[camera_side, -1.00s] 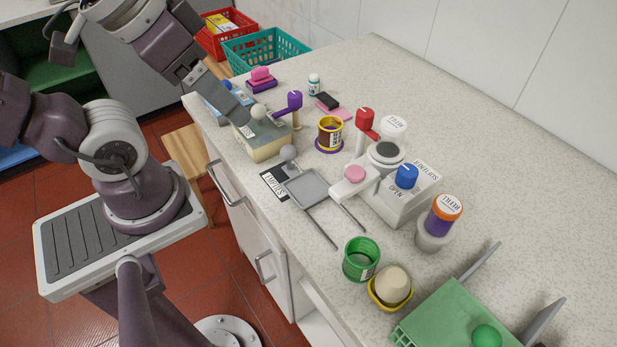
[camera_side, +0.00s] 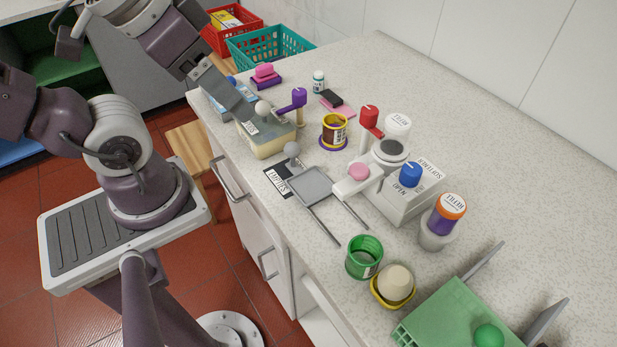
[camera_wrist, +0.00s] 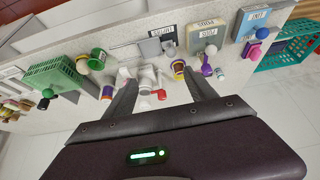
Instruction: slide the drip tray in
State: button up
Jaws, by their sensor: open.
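The drip tray appears to be the flat grey tray (camera_side: 311,187) with a round grey knob (camera_side: 291,149) at its far-left end. It lies on the counter between two thin rails that run toward the front right. The tray also shows in the wrist view (camera_wrist: 150,48). My gripper (camera_wrist: 158,70) is open and empty in the wrist view, its fingers spread above the counter. In the side view a dark finger (camera_side: 222,86) shows above and left of the tray, over the pale yellow box; the fingertips are hard to make out there.
A white machine (camera_side: 399,194) with a pink button and blue knob stands right of the tray. The pale yellow box (camera_side: 270,145) with a white knob is beyond the tray knob. A green cup (camera_side: 364,257) and a green rack (camera_side: 452,318) are nearer the front right.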

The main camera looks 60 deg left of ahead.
jog(key=w+a+f+m+g+y, duration=0.1)
jog(key=w+f+m, duration=0.1)
jog(key=w+a+f+m+g, duration=0.1)
jog(key=w+f+m, duration=0.1)
jog(key=f+m, duration=0.1)
jog(key=w+a+f+m+g+y, duration=0.1)
jog(key=w+f+m, duration=0.1)
jog(key=m, duration=0.1)
jog(key=shift+w+a+f+y, duration=0.15)
jog(key=shift+w+f+y, duration=0.05)
jog(key=shift+w+y, duration=0.1)
jog(key=shift+c, duration=0.8)
jog(key=m+h, duration=0.2)
jog(key=m, duration=0.6)
send_over(292, 144)
jog(key=s, duration=0.2)
jog(key=s+x, duration=0.1)
jog(key=x, duration=0.3)
jog(key=shift+x, duration=3.7)
jog(key=shift+w+d, duration=0.1)
jog(key=shift+d, duration=0.2)
grip_shut()
